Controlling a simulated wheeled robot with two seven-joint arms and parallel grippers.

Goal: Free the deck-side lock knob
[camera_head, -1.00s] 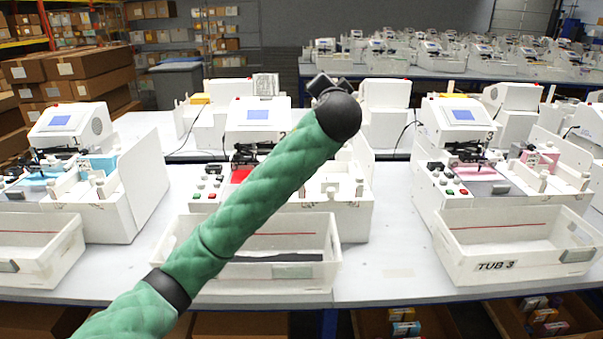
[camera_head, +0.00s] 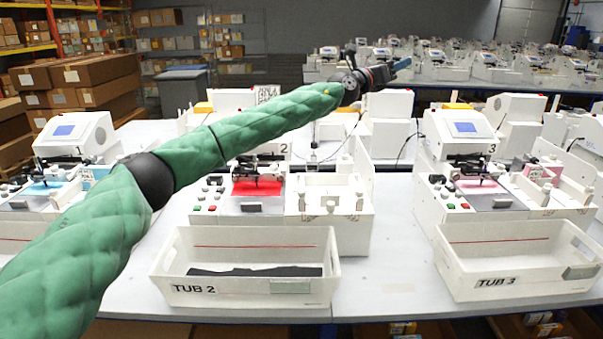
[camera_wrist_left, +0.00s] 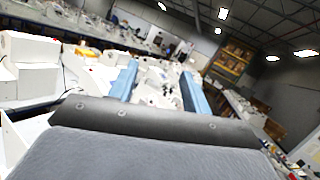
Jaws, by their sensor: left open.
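The white pen plotter numbered 2 (camera_head: 330,202) stands mid-table, with a red sheet (camera_head: 257,187) on its bed and several small knobs and buttons at its left. I cannot tell which small part is the deck-side lock knob. My left arm crosses over this plotter and hides its screen. My left gripper (camera_head: 402,66) is up in the air beyond and right of the plotter, apart from it. In the left wrist view its two blue fingers (camera_wrist_left: 158,85) are spread with nothing between them. My right gripper is not in view.
A tub labelled TUB 2 (camera_head: 250,291) with dark material inside stands in front of plotter 2. TUB 3 (camera_head: 505,283) and plotter 3 (camera_head: 465,150) are to the right. A plotter with a blue sheet (camera_head: 70,140) is at left. Bare table (camera_head: 395,250) shows between the tubs.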

